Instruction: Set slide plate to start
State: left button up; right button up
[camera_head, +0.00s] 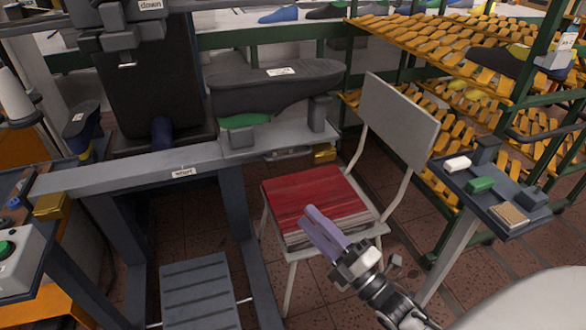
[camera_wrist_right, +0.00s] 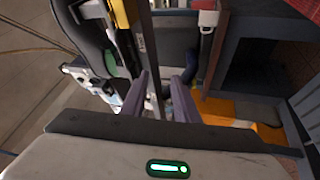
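The machine's grey rail (camera_head: 110,179) runs across the left half of the head view and carries a small white label reading "start" (camera_head: 184,171). A grey plate (camera_head: 270,140), which looks like the slide plate, sits at the rail's right end under a large dark shoe last (camera_head: 275,88). A brass block (camera_head: 325,153) is at its right end. My right gripper (camera_head: 322,230), with purple fingers, is in front of the chair, apart from the plate. In the right wrist view its fingers (camera_wrist_right: 160,95) stand apart with nothing clearly held. My left gripper is not in view.
A chair with a red stack (camera_head: 315,200) stands right of the machine. A control box with a green button (camera_head: 6,249) is at the left edge.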

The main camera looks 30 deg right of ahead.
notch_tip(320, 180, up, 5)
jog(key=d+n+t+y, duration=0.2)
jog(key=n+t, duration=0.1)
jog(key=n, duration=0.2)
jog(key=p, duration=0.1)
send_near(281, 140)
jog(key=shift+g, duration=0.3)
jog(key=w+a+r, duration=0.1)
jog(key=w+r, duration=0.1)
jog(key=w, duration=0.1)
jog(key=shift+a+r, duration=0.15)
jog(key=shift+a, duration=0.25)
grip_shut()
